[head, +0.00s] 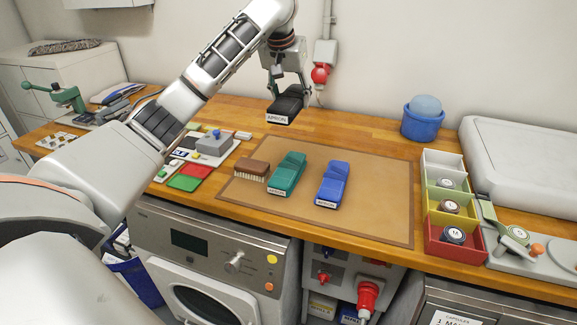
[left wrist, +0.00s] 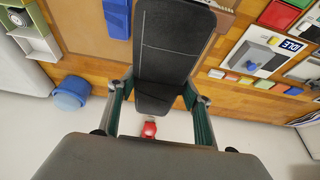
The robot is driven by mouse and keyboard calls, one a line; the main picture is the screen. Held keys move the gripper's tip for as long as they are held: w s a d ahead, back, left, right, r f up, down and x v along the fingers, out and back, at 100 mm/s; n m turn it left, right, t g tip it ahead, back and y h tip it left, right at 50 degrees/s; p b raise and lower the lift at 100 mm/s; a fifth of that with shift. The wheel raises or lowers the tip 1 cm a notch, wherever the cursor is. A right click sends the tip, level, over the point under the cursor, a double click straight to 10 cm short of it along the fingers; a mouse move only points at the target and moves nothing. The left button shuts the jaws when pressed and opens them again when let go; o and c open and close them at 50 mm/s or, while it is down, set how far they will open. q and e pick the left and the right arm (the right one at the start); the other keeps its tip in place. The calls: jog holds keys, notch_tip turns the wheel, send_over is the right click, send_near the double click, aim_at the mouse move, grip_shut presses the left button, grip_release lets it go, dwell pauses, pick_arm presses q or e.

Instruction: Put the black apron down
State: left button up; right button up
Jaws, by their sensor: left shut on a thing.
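The black apron (head: 286,106) is a folded black bundle with a white label reading APRON on its front edge. My left gripper (head: 288,88) is shut on it and holds it above the back of the brown mat (head: 372,215). In the left wrist view the black apron (left wrist: 168,50) hangs between the two fingers of my left gripper (left wrist: 156,98). A green folded apron (head: 287,173) and a blue folded apron (head: 332,184) lie on the mat. My right gripper is not in view.
A brown brush (head: 251,168) lies on the mat's left side. The mat's right part is bare. A blue tub (head: 422,120), colored bins (head: 440,205) and a pale grey case (head: 520,165) stand to the right. A grey button box (head: 214,142) stands left, and a red plug (head: 320,74) hangs on the wall.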

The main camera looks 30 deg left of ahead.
pick_arm(q)
jog(key=shift+w+a, duration=0.15)
jog(key=shift+a, duration=0.2)
notch_tip(320, 180, down, 20)
jog(key=shift+a+r, duration=0.15)
jog(key=shift+r, duration=0.05)
jog(key=shift+f, duration=0.1)
jog(key=o, duration=1.3)
jog(key=shift+c, duration=0.2)
